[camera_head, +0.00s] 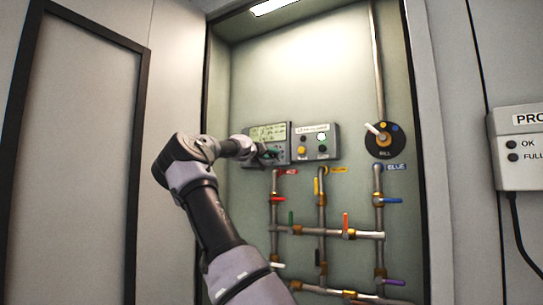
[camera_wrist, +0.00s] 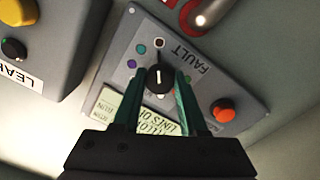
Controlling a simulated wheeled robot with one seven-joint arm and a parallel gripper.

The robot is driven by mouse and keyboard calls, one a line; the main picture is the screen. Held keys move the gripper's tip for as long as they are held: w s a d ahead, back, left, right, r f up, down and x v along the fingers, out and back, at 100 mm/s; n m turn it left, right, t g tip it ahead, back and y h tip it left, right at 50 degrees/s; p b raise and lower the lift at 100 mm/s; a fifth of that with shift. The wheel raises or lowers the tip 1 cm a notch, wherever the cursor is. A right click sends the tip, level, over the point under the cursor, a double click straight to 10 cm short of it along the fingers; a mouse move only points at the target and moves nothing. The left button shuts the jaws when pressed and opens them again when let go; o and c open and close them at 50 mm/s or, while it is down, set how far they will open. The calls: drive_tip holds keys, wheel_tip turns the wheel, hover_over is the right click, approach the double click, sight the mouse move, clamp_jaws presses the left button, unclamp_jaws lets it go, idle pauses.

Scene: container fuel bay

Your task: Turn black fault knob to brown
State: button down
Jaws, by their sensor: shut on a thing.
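The black fault knob (camera_wrist: 160,79) sits on a grey panel marked FAULT (camera_wrist: 118,79) in the wrist view. A white line on it runs up and down in that picture. A brown dot (camera_wrist: 159,43) lies just above the knob, with teal (camera_wrist: 141,48) and purple (camera_wrist: 131,64) dots to its left. Other dots may be hidden by the right finger. My gripper (camera_wrist: 159,84) has its green fingers on either side of the knob, shut on it. In the head view my gripper (camera_head: 268,155) is at the panel (camera_head: 268,133) and hides the knob.
An orange-red button (camera_wrist: 223,110) and a small screen (camera_wrist: 118,107) are on the same panel. A second box (camera_head: 317,130) with buttons stands close on its right. Pipes with coloured valve handles (camera_head: 322,215) run below, and a round dial (camera_head: 385,140) is further right.

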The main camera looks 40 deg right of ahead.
drive_tip(key=shift+a+r, duration=0.1)
drive_tip(key=shift+r, duration=0.1)
idle(0.3)
drive_tip(key=shift+c, duration=2.2)
unclamp_jaws()
drive_tip(key=shift+f+m, duration=0.1)
drive_tip(key=shift+m, duration=0.2)
drive_tip(key=v, duration=1)
drive_tip(key=shift+a, duration=0.35)
drive_tip(key=shift+s, duration=0.15)
